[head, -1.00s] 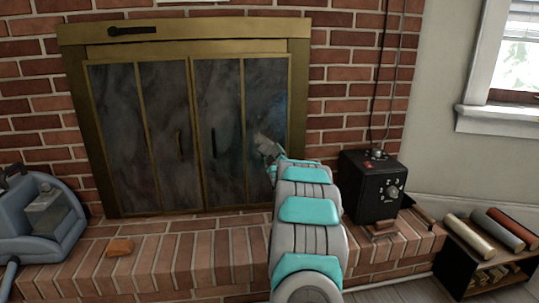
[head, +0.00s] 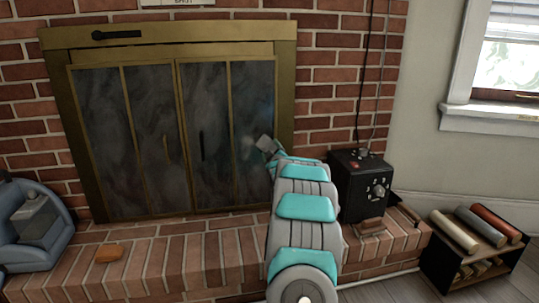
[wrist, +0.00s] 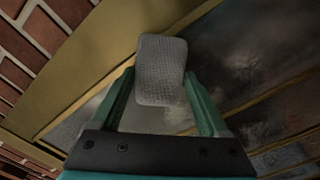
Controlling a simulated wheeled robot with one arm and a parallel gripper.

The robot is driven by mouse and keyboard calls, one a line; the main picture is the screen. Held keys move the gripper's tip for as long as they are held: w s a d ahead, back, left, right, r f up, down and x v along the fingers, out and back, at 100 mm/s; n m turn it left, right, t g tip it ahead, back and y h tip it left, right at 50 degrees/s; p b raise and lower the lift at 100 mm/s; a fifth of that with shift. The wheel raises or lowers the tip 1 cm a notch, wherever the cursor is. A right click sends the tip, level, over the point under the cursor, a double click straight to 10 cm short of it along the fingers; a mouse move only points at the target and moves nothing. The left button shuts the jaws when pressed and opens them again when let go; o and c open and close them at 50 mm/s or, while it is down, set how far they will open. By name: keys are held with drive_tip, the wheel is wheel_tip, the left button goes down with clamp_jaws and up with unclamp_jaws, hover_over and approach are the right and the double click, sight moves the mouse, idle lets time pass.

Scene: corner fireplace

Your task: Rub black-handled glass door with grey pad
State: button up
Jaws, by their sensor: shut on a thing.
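The black-handled glass door (head: 217,110) is the right one of two dark, smoky folding glass doors in a brass frame. Its black handle (head: 201,146) is upright near the middle. My gripper (head: 271,153) is at the right edge of this door's right panel. It is shut on the grey pad (head: 264,143). In the wrist view the pad (wrist: 160,72) is a textured, rounded block between the two green fingers, with brass frame and streaked glass (wrist: 255,75) behind it. I cannot tell whether the pad touches the glass.
The left glass door (head: 145,120) has a brass-coloured handle. A black box with a dial (head: 360,188) stands on the brick hearth (head: 185,250) right of my arm. An orange-brown block (head: 109,254) and a blue-grey bin (head: 35,225) are at left.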

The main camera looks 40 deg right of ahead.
sight(260, 148)
drive_tip(key=shift+r, duration=0.6)
drive_tip(key=shift+w+a+f+b, duration=0.2)
drive_tip(key=shift+w+a+b, duration=0.1)
drive_tip(key=shift+a+b, duration=0.2)
drive_tip(key=shift+w+a+b, duration=0.75)
drive_tip(key=shift+a+b, duration=0.35)
drive_tip(key=shift+b, duration=0.05)
drive_tip(key=shift+w+a+r, duration=0.1)
drive_tip(key=shift+w+a, duration=0.55)
drive_tip(key=shift+a, duration=0.45)
drive_tip(key=shift+w+a+f, duration=0.1)
drive_tip(key=shift+w+a, duration=0.6)
drive_tip(key=shift+a, duration=0.45)
drive_tip(key=shift+w+a+r, duration=0.1)
drive_tip(key=shift+w+a, duration=0.55)
drive_tip(key=shift+a, duration=0.45)
drive_tip(key=shift+v, duration=3.05)
drive_tip(key=shift+s, duration=0.1)
